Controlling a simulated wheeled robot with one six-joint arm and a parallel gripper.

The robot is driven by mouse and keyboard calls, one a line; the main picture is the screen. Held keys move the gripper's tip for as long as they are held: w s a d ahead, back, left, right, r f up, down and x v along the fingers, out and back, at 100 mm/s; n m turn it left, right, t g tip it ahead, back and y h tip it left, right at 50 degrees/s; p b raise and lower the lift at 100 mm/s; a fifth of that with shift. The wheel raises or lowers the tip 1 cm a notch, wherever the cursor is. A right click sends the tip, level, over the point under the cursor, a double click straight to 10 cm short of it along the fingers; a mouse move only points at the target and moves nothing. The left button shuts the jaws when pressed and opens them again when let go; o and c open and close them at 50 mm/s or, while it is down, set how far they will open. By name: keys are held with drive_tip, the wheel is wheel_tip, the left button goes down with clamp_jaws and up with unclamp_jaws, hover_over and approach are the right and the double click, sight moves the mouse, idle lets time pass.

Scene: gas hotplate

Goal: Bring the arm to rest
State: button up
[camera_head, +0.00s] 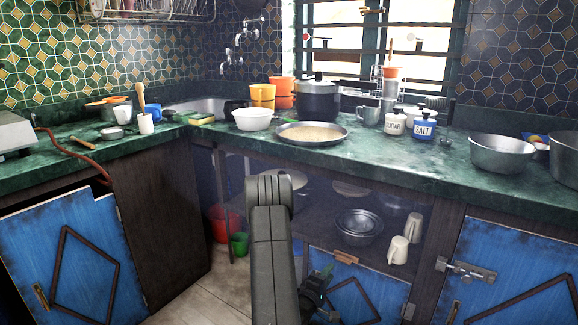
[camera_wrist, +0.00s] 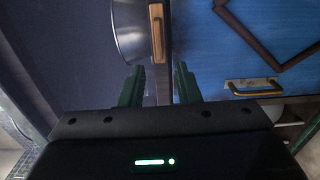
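My arm (camera_head: 270,235) rises in the middle of the head view, in front of the counter's open lower shelf. My gripper (camera_head: 318,292) is low beside it, in front of a blue cabinet door, and partly hidden by the arm. In the wrist view my gripper (camera_wrist: 160,75) shows two dark green fingers standing apart, with nothing held between them. Beyond the fingers are a blue door (camera_wrist: 215,60) with a brass handle (camera_wrist: 255,87), a small wooden piece (camera_wrist: 157,30) and a metal bowl (camera_wrist: 128,32).
The green counter (camera_head: 400,165) runs above the arm, with a wide pan (camera_head: 312,133), a dark pot (camera_head: 318,102) and jars. On the shelf are metal bowls (camera_head: 360,225) and white mugs (camera_head: 399,250). A blue door (camera_head: 70,260) at left stands tilted. Red (camera_head: 222,222) and green buckets (camera_head: 239,244) stand behind.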

sight(339, 260)
drive_tip(key=b+x, duration=0.1)
drive_tip(key=x, duration=0.6)
drive_tip(key=shift+w+d+b, duration=0.2)
drive_tip(key=shift+b, duration=0.1)
drive_tip(key=p+v, duration=0.3)
drive_tip(key=v, duration=1.1)
drive_tip(key=b+x, duration=0.3)
drive_tip(key=x, duration=1.1)
drive_tip(key=m, duration=0.2)
drive_tip(key=m+b, duration=0.1)
drive_tip(key=m, duration=0.3)
drive_tip(key=shift+r+b, duration=0.35)
drive_tip(key=shift+r, duration=0.05)
drive_tip(key=shift+m, duration=0.3)
drive_tip(key=shift+s, duration=0.2)
